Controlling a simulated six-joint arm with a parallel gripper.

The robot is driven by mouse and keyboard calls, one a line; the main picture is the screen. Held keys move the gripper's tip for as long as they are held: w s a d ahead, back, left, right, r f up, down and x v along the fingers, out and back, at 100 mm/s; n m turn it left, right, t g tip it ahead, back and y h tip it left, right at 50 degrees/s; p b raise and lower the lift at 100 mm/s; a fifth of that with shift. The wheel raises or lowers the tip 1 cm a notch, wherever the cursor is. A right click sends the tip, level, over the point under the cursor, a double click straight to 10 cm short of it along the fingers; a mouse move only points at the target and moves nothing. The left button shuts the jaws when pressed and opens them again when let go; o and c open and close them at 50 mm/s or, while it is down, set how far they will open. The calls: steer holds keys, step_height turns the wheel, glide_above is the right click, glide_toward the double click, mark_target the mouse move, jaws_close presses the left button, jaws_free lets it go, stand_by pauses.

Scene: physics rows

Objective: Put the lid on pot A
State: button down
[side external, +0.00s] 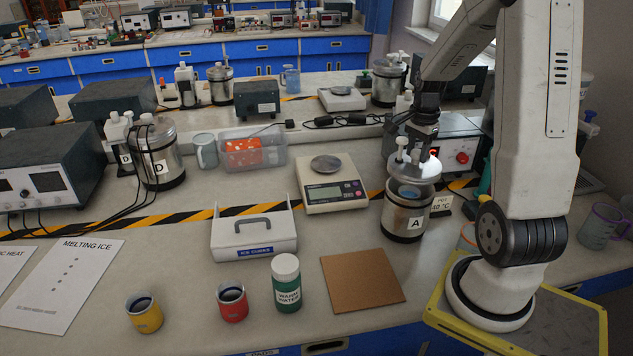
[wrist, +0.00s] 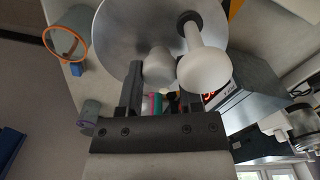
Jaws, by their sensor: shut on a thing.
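Pot A (side external: 404,218) is a metal pot with a black base and an "A" label, standing on the bench at the right. Its mouth is open and something blue shows inside. The lid (side external: 415,172) is a silver disc with white knobs, held above the pot with a visible gap. It also fills the top of the wrist view (wrist: 125,35). My gripper (side external: 416,150) is shut on a white knob of the lid. In the wrist view the fingers (wrist: 160,92) stand on either side of the knob; the pot is hidden behind the lid there.
A scale (side external: 331,195), an ice cubes box (side external: 253,242) and a brown mat (side external: 362,281) lie left of the pot. A power unit with a red knob (side external: 462,157) stands close behind it. A small sign (side external: 441,205) and an orange-rimmed cup (side external: 467,236) stand to its right.

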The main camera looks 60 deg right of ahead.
mark_target(415, 163)
steer(key=shift+f, duration=1.7)
steer(key=shift+f, duration=0.5)
stand_by(1.0)
steer(key=shift+c, duration=1)
jaws_free()
steer(key=shift+r, duration=0.15)
steer(key=shift+r, duration=3.85)
